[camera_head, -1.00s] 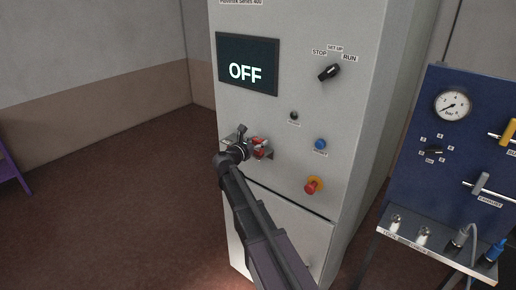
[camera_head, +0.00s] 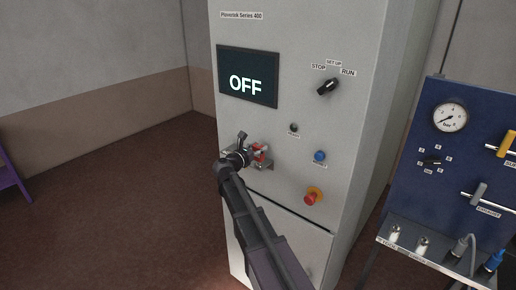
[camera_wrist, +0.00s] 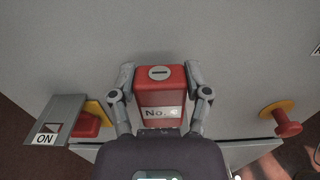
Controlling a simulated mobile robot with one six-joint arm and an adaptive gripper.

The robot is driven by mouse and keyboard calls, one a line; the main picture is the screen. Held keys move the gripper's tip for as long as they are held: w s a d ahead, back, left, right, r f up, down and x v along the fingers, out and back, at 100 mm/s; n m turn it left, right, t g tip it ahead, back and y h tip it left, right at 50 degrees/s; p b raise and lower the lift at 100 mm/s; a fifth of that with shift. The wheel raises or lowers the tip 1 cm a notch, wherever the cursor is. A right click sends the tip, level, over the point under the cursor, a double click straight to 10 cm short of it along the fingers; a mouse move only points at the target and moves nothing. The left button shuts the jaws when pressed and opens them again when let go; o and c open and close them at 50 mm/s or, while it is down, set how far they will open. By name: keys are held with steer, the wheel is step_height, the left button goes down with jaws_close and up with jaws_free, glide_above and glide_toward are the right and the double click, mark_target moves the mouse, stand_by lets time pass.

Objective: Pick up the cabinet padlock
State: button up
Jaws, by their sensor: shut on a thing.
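The cabinet padlock (camera_wrist: 147,99) has a red body with a white "No." label, cut off by my gripper, and a slotted round lock face on top. My gripper (camera_wrist: 161,77) has one finger on each side of the red body and is shut on it. In the head view my gripper (camera_head: 246,157) is at the cabinet front, with a little red of the padlock (camera_head: 260,152) showing beyond it. The shackle is hidden, so I cannot tell whether it is still on the cabinet.
The grey cabinet (camera_head: 285,120) has an "OFF" screen (camera_head: 248,85), a mode knob (camera_head: 328,86), a blue button (camera_head: 319,156) and a red emergency stop (camera_head: 312,197). A grey "ON" plate (camera_wrist: 62,112) is close left of my gripper. A blue gauge panel (camera_head: 455,150) stands at right.

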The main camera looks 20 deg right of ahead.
steer(key=shift+r+p, duration=0.35)
steer(key=shift+r, duration=0.35)
steer(key=shift+s+r+p, duration=0.2)
steer(key=shift+r+p, duration=0.1)
steer(key=s+a, duration=0.1)
steer(key=s, duration=1.4)
steer(key=shift+s+a+r+p, duration=0.2)
steer(key=shift+s+r+p, duration=0.1)
steer(key=shift+r+p, duration=0.15)
steer(key=shift+f, duration=0.1)
step_height(320, 180, down, 11)
steer(key=b, duration=1.1)
steer(key=shift+f, duration=0.15)
steer(key=shift+d, duration=0.15)
